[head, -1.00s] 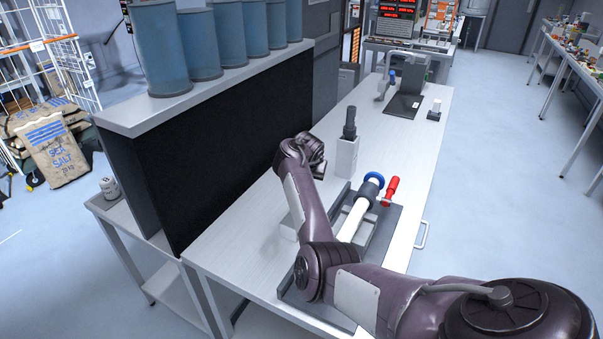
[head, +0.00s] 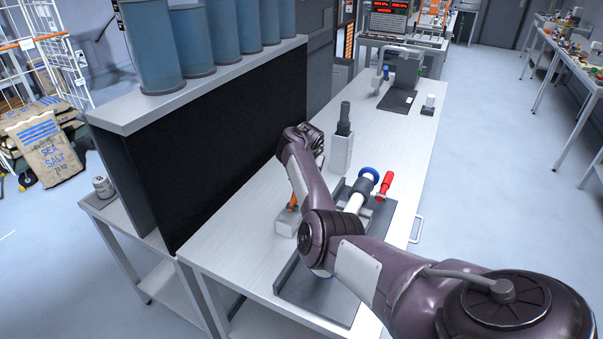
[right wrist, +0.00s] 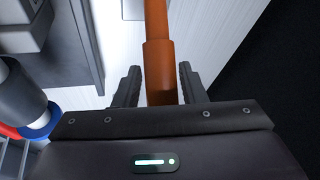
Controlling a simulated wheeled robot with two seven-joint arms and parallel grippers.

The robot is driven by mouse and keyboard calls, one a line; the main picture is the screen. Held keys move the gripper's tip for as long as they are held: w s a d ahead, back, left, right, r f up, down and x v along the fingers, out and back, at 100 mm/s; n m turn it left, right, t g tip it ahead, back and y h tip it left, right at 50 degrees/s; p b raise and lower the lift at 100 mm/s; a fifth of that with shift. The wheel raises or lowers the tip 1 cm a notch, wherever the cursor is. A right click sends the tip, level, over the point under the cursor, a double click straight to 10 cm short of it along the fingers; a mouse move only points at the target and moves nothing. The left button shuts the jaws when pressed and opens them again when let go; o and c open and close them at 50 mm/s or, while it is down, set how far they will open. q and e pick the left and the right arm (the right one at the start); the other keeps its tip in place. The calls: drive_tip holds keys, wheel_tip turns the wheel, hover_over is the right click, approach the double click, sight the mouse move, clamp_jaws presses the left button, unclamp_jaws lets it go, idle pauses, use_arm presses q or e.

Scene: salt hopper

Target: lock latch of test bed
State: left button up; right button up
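The test bed is a grey plate (head: 290,283) on the bench, partly hidden by my right arm. It carries a white tube with a blue ring (head: 369,174) at its far end. A red handle (head: 385,185), perhaps the latch, stands beside that ring. An orange rod (head: 293,203) shows by a pale block (head: 286,222), left of the plate. In the right wrist view, the orange rod (right wrist: 160,65) lies between the separated fingers of my right gripper (right wrist: 158,88), with narrow gaps showing. The head view hides that gripper behind my arm. My left gripper is out of view.
A white post with a dark top (head: 342,140) stands behind the test bed. A black panel (head: 225,150) walls off the bench's left side. A dark stand (head: 398,95) is at the far end. Bare bench top lies between the post and the stand.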

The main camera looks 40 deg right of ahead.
drive_tip(key=shift+o, duration=0.9)
drive_tip(key=shift+w+d, duration=0.15)
drive_tip(key=shift+r, duration=0.15)
drive_tip(key=v, duration=0.7)
drive_tip(key=shift+r, duration=0.25)
drive_tip(key=shift+s+f, duration=0.1)
drive_tip(key=shift+s, duration=0.1)
